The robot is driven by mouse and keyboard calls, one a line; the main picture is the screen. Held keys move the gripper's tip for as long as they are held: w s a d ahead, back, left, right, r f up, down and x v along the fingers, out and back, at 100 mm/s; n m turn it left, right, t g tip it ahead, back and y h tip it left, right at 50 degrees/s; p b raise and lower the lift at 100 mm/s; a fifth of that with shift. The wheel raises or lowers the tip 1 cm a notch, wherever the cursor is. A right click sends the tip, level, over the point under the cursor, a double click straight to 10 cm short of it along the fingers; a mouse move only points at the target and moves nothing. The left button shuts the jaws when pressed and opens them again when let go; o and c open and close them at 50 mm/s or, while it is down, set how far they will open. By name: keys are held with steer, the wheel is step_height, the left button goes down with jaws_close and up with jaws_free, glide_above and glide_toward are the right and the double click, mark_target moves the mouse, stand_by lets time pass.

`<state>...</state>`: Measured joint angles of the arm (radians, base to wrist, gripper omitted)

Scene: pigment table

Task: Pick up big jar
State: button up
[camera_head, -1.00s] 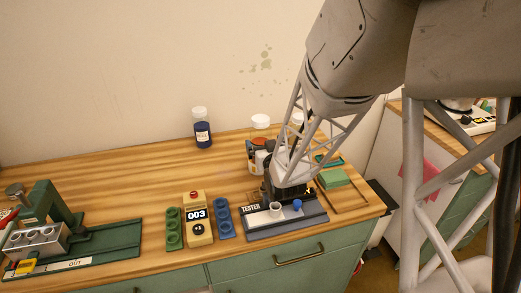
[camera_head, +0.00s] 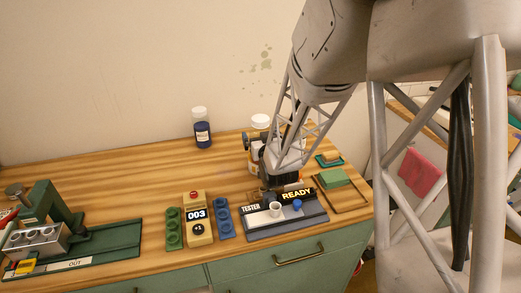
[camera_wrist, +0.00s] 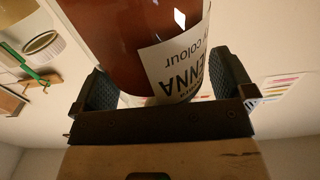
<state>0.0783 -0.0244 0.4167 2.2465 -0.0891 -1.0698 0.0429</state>
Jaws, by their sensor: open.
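A big jar with red-brown contents and a white label reading "...ENNA" and "colour" fills the upper middle of the wrist view (camera_wrist: 115,45). My gripper (camera_wrist: 162,88) is open, with one dark finger on each side of the jar's body. Whether either finger touches it I cannot tell. In the head view a white lid (camera_head: 260,121) shows behind my gripper, with most of the jar below it hidden. Another jar, with dark blue contents (camera_head: 203,133), stands by the wall to the left.
A tester (camera_head: 262,230) reading "READY" holds a white cup (camera_head: 275,210) and a blue knob in front of my gripper. A green block (camera_head: 333,177) lies to the right. A counter box (camera_head: 198,222) reads 003. The table's left middle is clear.

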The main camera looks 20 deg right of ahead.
mark_target(261, 126)
steer(key=c, duration=1.7)
steer(key=shift+r, duration=0.2)
steer(key=shift+r, duration=1.7)
steer(key=s, duration=1)
steer(key=s+a+r, duration=0.1)
steer(key=s, duration=0.5)
steer(key=shift+r, duration=0.1)
